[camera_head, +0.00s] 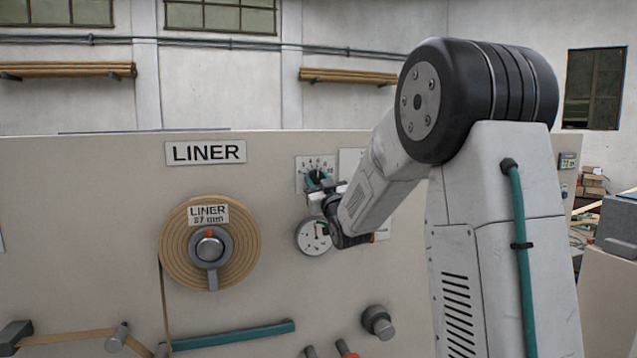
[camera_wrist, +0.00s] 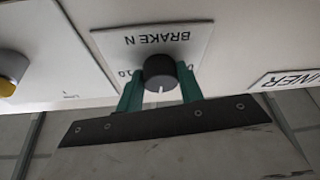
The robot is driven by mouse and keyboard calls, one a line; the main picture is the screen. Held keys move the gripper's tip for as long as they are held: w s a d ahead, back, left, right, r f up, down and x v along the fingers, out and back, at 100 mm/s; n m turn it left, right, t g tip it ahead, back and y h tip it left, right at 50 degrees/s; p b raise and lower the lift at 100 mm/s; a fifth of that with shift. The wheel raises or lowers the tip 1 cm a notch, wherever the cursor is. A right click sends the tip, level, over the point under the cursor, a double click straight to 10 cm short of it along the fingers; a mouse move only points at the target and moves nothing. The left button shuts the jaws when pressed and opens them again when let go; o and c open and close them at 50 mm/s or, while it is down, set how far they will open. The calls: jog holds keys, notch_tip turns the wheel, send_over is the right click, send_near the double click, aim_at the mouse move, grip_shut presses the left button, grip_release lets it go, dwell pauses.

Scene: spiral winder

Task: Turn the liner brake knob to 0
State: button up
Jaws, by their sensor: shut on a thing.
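The liner brake knob (camera_wrist: 160,70) is a dark round knob with a white pointer line. It sits on a white scale plate (camera_wrist: 165,38) marked "BRAKE N", seen upside down in the wrist view. The white line points to the bottom of that picture. The scale figures are mostly hidden or too small to read. My gripper (camera_wrist: 160,88) has its two green fingers on either side of the knob, shut on it. In the head view the scale plate (camera_head: 304,163) shows above my gripper (camera_head: 315,182), which hides much of the knob.
A round gauge (camera_head: 309,237) is just below my gripper. The LINER sign (camera_head: 206,152) and liner roll (camera_head: 175,245) are to the left. A grey knob (camera_head: 378,321) sits lower right.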

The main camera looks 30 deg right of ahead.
jog(key=n+y, duration=0.1)
jog(key=n, duration=0.2)
jog(key=n+y, duration=0.2)
jog(key=n, duration=0.1)
jog(key=shift+s+d, duration=0.1)
jog(key=shift+d, duration=0.1)
jog(key=n+g+y, duration=0.1)
jog(key=n+y, duration=0.1)
jog(key=n, duration=0.3)
jog(key=shift+d+r, duration=0.1)
jog(key=shift+r, duration=0.05)
jog(key=n+g, duration=0.1)
jog(key=n, duration=0.1)
jog(key=n+g+y, duration=0.1)
jog(key=n, duration=0.2)
jog(key=shift+r+y, duration=0.15)
jog(key=shift+y, duration=0.15)
jog(key=shift+n+g, duration=0.5)
jog(key=shift+n, duration=1.1)
jog(key=o, duration=1)
jog(key=shift+s+r, duration=0.1)
jog(key=shift+s, duration=0.05)
